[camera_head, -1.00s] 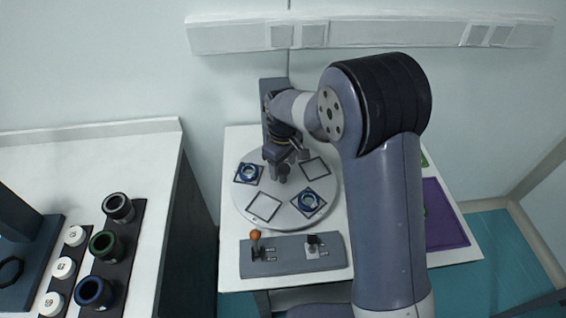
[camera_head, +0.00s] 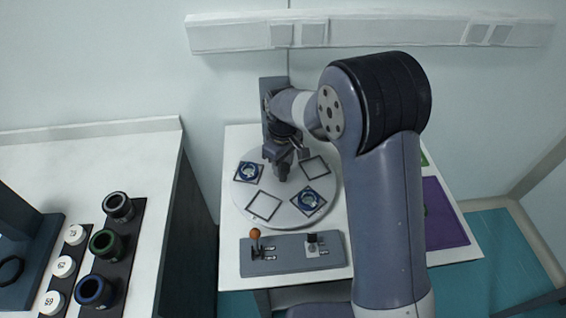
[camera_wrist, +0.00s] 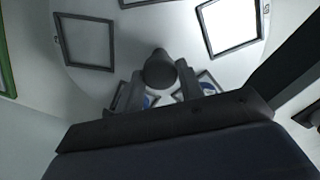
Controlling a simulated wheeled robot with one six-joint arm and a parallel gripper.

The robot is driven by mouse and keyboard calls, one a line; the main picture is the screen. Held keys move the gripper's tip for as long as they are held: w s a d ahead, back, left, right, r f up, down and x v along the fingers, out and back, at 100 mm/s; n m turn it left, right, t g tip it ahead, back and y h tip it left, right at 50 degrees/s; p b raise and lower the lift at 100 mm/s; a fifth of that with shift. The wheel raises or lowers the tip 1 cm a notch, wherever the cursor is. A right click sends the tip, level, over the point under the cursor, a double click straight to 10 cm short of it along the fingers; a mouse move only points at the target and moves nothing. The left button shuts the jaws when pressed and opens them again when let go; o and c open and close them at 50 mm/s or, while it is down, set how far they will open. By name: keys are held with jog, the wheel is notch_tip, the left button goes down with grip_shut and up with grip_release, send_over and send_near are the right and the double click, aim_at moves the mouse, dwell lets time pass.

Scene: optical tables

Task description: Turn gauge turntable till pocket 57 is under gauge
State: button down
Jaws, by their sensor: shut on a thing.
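The round pale gauge turntable (camera_head: 240,200) lies on the white table. It bears square dark-framed pockets: two hold blue-rimmed round parts, at the left (camera_head: 249,172) and front right (camera_head: 308,200). The front pocket (camera_head: 265,206) and back right pocket (camera_head: 316,167) look empty. No pocket number is readable. My gripper (camera_head: 283,172) points down over the turntable's middle. In the wrist view, my gripper (camera_wrist: 159,78) is shut on the dark round knob (camera_wrist: 158,66) between its fingers. A grey upright stand (camera_head: 267,88), perhaps the gauge's, rises behind; my arm hides much of it.
A grey plate (camera_head: 285,264) with an orange-knobbed lever (camera_head: 255,235) and a small black-topped switch (camera_head: 313,240) lies in front of the turntable. A purple mat (camera_head: 440,215) is at the right. A left bench (camera_head: 160,170) holds dark rings and white numbered discs.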

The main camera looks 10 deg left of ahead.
jog(key=shift+m, duration=0.7)
jog(key=shift+m+b, duration=0.5)
jog(key=shift+m, duration=0.6)
jog(key=shift+m+b, duration=0.35)
jog(key=shift+m, duration=1.55)
jog(key=shift+m+b, duration=0.4)
jog(key=shift+m, duration=3.2)
jog(key=c, duration=0.9)
grip_release()
